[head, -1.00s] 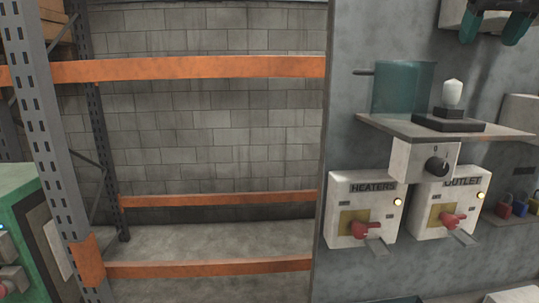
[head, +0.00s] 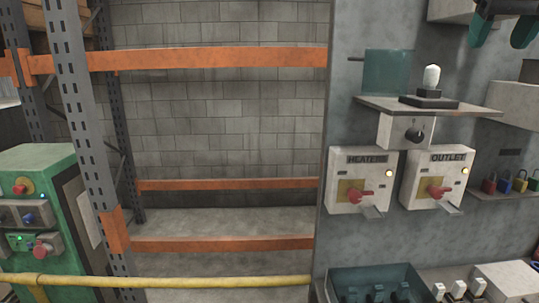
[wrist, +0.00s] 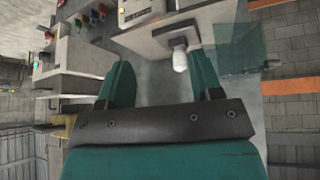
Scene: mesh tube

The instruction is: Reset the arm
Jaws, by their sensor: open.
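My gripper (head: 506,32) shows at the top right corner of the head view, cut off by the frame edge, with its teal fingers pointing down. In the wrist view my gripper (wrist: 165,70) has its two teal fingers spread wide, with nothing held between them. A white bulb (wrist: 180,60) appears just beyond the right part of the gap in that view, apart from the fingers. In the head view the bulb (head: 431,77) stands upright on a dark base on a small wall shelf (head: 480,109), below and left of my gripper.
A teal see-through guard (head: 387,72) stands on the shelf. HEATERS (head: 361,181) and OUTLET (head: 437,178) switch boxes hang below it. Padlocks (head: 520,184), a teal bin (head: 376,274), a yellow rail (head: 200,282), a green machine (head: 35,205) and an orange-beamed rack (head: 220,57) stand around.

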